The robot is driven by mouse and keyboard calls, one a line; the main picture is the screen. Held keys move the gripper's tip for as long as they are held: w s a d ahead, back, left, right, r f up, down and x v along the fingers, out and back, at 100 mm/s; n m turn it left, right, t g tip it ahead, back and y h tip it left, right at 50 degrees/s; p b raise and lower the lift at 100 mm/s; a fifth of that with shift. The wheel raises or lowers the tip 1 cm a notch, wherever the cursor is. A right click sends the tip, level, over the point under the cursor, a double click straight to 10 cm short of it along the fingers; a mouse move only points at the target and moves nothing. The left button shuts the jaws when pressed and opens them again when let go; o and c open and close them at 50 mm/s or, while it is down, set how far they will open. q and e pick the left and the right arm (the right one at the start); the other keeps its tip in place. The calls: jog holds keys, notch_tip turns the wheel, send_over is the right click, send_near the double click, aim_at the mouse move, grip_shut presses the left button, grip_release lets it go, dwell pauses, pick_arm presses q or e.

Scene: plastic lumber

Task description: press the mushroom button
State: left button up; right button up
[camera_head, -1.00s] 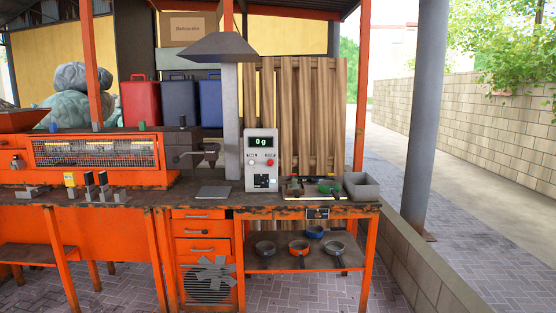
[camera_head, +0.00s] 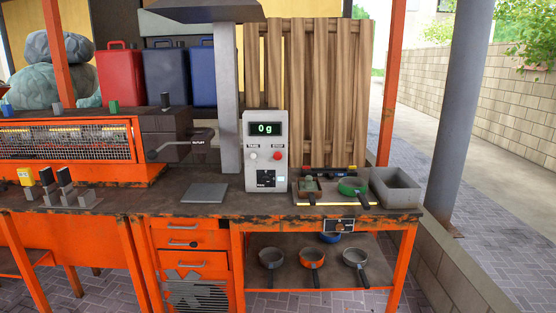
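A red round button (camera_head: 277,156), which looks like the mushroom button, sits on the right of the front face of a pale grey control box (camera_head: 265,180). The box stands upright on the orange workbench and its green display (camera_head: 265,129) reads "0 g". A pale button (camera_head: 254,156) is to the left of the red one, with small labels above both. Neither of my grippers is in view.
A flat grey plate (camera_head: 205,191) lies left of the box. Right of it are a tray (camera_head: 335,199) with small pans and an open grey bin (camera_head: 396,188). A grey post (camera_head: 227,100) stands behind the box. Several pans rest on the lower shelf (camera_head: 290,270).

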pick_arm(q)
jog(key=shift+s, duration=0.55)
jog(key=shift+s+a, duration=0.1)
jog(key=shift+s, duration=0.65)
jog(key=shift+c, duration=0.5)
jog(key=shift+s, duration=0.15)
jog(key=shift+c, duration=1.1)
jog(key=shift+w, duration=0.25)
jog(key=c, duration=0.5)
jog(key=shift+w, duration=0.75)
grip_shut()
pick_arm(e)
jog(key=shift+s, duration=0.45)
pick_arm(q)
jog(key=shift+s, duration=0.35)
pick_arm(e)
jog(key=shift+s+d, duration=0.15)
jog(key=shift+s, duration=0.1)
